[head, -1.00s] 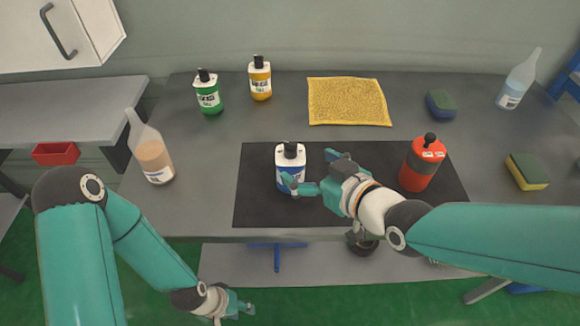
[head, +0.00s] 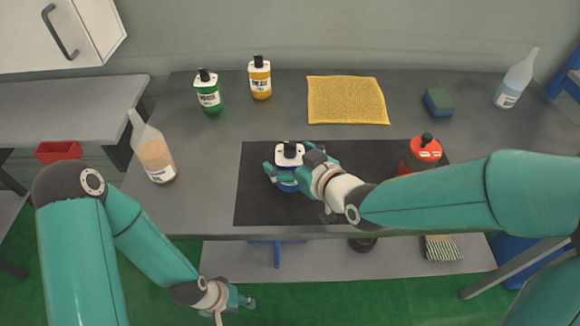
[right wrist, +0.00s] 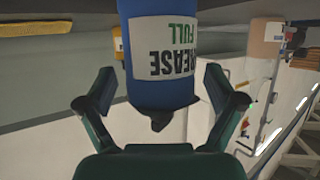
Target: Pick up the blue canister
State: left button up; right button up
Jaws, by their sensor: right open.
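In the right wrist view the blue canister (right wrist: 160,60) appears upside down, with a white label reading "GREASE FULL". It lies between the spread fingers of the right gripper (right wrist: 160,85), and gaps show on both sides. My left gripper (head: 240,301) hangs low at the front left, away from the canister; its jaw state is unclear.
A red canister (head: 425,151) stands on the mat, partly hidden by my right arm. Green (head: 208,94) and yellow (head: 260,80) bottles stand at the back. A yellow cloth (head: 346,100), a sponge (head: 438,102) and spray-type bottles (head: 154,152) lie or stand farther out.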

aim_at(293, 148)
jog(key=c, duration=1.5)
jog(key=shift+c, duration=0.2)
jog(key=shift+r, duration=0.1)
notch_tip(293, 148, up, 9)
jog(key=shift+r, duration=0.15)
notch_tip(293, 148, up, 11)
jog(key=p, duration=0.7)
jog(key=shift+f, duration=0.35)
jog(key=shift+f+b, duration=7.9)
jog(key=shift+f, duration=0.1)
